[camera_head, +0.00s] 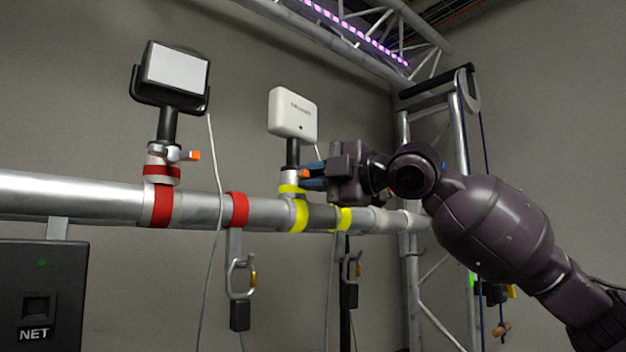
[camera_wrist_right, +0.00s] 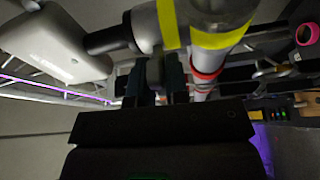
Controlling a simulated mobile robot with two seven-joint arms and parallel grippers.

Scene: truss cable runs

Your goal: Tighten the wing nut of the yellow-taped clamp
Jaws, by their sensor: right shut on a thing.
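The yellow-taped clamp (camera_head: 290,188) sits on the horizontal truss pipe, below a white box-shaped device (camera_head: 293,115) on a short dark post. Its yellow tape also shows in the right wrist view (camera_wrist_right: 168,24). The orange wing nut (camera_head: 304,173) shows as a small piece at the clamp's right side. My left gripper is not in view.
A red-taped clamp (camera_head: 161,172) with its own orange wing nut (camera_head: 190,155) carries a lamp (camera_head: 172,76) to the left. Cables and carabiners (camera_head: 240,278) hang below the pipe (camera_head: 75,192). A black NET box (camera_head: 40,295) is at lower left.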

